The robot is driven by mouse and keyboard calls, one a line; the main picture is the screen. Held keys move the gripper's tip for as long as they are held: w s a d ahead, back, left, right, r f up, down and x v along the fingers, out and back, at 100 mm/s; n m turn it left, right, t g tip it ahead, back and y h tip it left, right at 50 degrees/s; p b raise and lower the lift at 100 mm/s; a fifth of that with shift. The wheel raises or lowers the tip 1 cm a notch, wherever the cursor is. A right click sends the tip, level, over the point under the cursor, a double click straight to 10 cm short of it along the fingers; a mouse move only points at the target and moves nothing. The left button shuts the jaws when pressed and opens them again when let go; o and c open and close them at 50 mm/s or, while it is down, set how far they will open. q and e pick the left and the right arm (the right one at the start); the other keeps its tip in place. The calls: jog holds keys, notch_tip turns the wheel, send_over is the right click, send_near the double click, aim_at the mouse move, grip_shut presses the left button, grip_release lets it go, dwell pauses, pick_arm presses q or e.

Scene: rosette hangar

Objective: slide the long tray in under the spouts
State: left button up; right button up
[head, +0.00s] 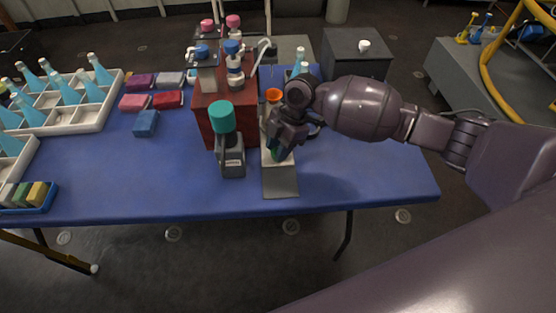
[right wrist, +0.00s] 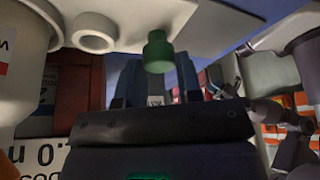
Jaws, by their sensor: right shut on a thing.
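My right gripper (head: 282,148) is low over the tray, shut at a small green knob (head: 274,155). The green knob (right wrist: 157,52) also shows between the fingers in the right wrist view. The fingers hide much of the tray and their exact contact. My left gripper is not in view.
An orange-rimmed item (head: 273,95) and a blue bottle (head: 300,60) stand behind the gripper. White crates of bottles (head: 72,128) fill the left. The table's front right is clear.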

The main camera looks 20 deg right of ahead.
jog(key=shift+w+d+b, duration=0.25)
jog(key=shift+w+b, duration=0.1)
jog(key=shift+w, duration=0.5)
jog(key=shift+w+d+b, duration=0.2)
jog(key=shift+w+b, duration=0.15)
jog(key=shift+w, duration=0.45)
jog(key=shift+w+d+b, duration=0.25)
jog(key=shift+w+b, duration=0.1)
jog(key=shift+w, duration=0.5)
jog(key=o, duration=0.7)
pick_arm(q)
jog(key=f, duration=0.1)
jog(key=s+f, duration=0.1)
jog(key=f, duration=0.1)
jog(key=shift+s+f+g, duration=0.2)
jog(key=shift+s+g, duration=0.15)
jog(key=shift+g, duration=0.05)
pick_arm(e)
jog(key=shift+r, duration=0.1)
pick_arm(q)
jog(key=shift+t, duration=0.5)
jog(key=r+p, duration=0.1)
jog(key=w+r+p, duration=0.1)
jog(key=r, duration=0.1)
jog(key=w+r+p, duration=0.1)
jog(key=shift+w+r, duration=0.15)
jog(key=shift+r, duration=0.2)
pick_arm(e)
notch_tip(320, 180, up, 7)
jog(key=shift+f, duration=0.1)
